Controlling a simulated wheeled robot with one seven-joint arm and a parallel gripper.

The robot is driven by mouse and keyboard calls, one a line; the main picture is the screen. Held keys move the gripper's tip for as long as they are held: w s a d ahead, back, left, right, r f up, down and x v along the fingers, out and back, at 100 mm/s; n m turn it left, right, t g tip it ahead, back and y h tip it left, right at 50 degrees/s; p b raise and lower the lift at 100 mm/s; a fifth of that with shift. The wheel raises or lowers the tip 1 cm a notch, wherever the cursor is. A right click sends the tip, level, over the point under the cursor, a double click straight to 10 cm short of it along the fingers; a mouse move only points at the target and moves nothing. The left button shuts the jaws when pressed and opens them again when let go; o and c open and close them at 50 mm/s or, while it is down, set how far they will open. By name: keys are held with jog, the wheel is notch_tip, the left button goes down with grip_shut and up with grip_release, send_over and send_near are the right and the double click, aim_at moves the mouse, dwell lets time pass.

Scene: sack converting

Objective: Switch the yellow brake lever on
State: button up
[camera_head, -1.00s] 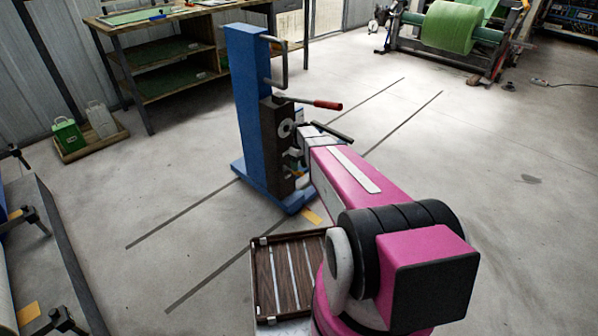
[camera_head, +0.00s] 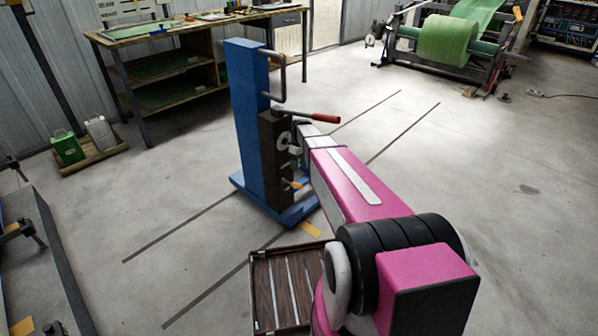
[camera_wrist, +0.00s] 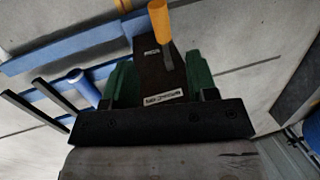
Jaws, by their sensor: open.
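The yellow brake lever (camera_wrist: 159,20) shows at the top of the wrist view, with a yellow grip on a grey stem. It stands out from a dark brown housing (camera_wrist: 151,75) with small labels. In the head view a small yellow part, probably the lever's grip (camera_head: 296,185), shows low on the dark housing (camera_head: 270,150) of the blue stand (camera_head: 245,110). My gripper (camera_wrist: 160,65) is open, its green fingers on either side of the housing in the wrist picture. The lever appears ahead of them, and no contact is visible. In the head view my arm mostly hides the gripper.
A red-handled lever (camera_head: 325,117) and a grey bar handle (camera_head: 278,77) stick out above. A slatted brown tray (camera_head: 278,292) lies in front of the stand. A workbench (camera_head: 190,35) and a green roll machine (camera_head: 447,40) stand behind.

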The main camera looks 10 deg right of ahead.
aim_at(300, 185)
jog(key=shift+t+y, duration=0.4)
jog(key=shift+t, duration=0.2)
jog(key=s+f, duration=0.1)
jog(key=f, duration=0.2)
jog(key=s+f, duration=0.1)
jog(key=f, duration=0.3)
jog(key=s+f, duration=0.1)
jog(key=f, duration=0.3)
jog(key=shift+s+a, duration=0.1)
jog(key=shift+s, duration=0.2)
jog(key=shift+r, duration=0.1)
grip_shut()
